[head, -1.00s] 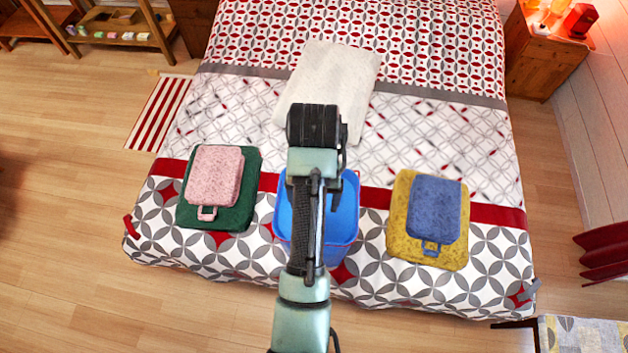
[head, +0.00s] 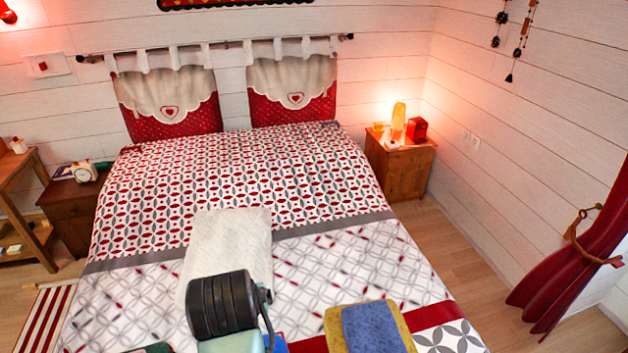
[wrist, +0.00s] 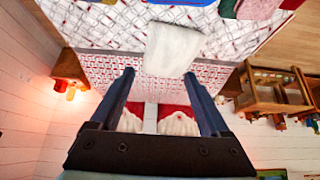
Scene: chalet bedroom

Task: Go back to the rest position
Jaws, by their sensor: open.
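My gripper (wrist: 160,73) shows in the wrist view with its two dark fingers wide apart and nothing between them. It points out over the bed, and the wrist picture is upside down. In the head view my arm rises from the bottom edge, and the fingers are hidden there. The bed (head: 240,165) has a red, white and grey patterned cover. A white folded blanket (head: 230,240) lies on it, also in the wrist view (wrist: 172,48), apart from my fingers.
Wooden nightstands (head: 400,165) flank the bed. A red curtain (head: 575,265) hangs at the right.

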